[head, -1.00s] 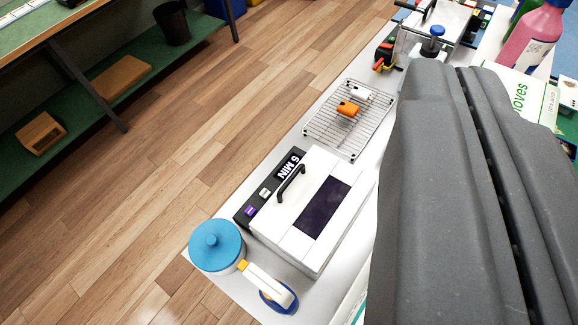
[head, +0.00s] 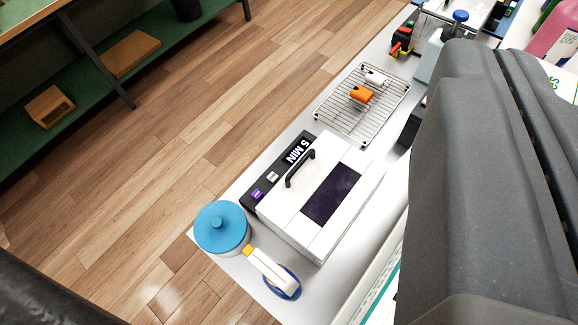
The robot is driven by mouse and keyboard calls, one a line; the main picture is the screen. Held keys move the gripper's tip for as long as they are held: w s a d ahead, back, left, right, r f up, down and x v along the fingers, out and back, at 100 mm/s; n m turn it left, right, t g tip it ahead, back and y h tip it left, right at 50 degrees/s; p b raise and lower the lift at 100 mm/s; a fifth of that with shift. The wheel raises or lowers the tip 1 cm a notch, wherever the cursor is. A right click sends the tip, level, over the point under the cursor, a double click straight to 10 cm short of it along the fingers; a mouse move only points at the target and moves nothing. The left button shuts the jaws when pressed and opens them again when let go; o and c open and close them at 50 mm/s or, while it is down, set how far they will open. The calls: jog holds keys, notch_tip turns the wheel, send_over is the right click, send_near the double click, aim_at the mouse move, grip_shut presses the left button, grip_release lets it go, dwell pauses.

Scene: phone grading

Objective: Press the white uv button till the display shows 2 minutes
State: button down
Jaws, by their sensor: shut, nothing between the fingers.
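A white box-shaped unit (head: 345,220) with a black handle and a dark window in its lid stands on the light bench. Along its left side runs a black control strip. The display (head: 298,149) on that strip reads "5 MIN". Below the display sits the white button (head: 272,177), and below that a purple button (head: 257,194). Nothing covers the buttons or the display. My gripper's fingers do not show in this view. A large grey part of my arm fills the right side, apart from the buttons in the picture.
A blue-lidded jar (head: 221,228) and a white-handled tool (head: 271,272) with a blue end stand close to the unit's lower-left corner. A wire rack (head: 345,118) holding an orange item (head: 361,94) and a white item lies beyond it. Open wooden floor lies left of the bench.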

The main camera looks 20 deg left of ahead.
jog(key=w+a+f+n+g, duration=0.2)
jog(key=w+a+f, duration=0.2)
jog(key=w+f, duration=0.45)
jog(key=n+g+h+b, duration=0.1)
jog(key=n+g+b, duration=0.2)
jog(key=n+g, duration=0.15)
send_over(273, 177)
jog(key=s, duration=0.1)
notch_tip(273, 177, down, 33)
jog(key=shift+a+n+t, duration=0.15)
jog(key=shift+n+t, duration=0.1)
jog(key=shift+n, duration=0.1)
jog(key=shift+f+b, duration=1.65)
jog(key=shift+f, duration=2.75)
jog(key=shift+f, duration=0.35)
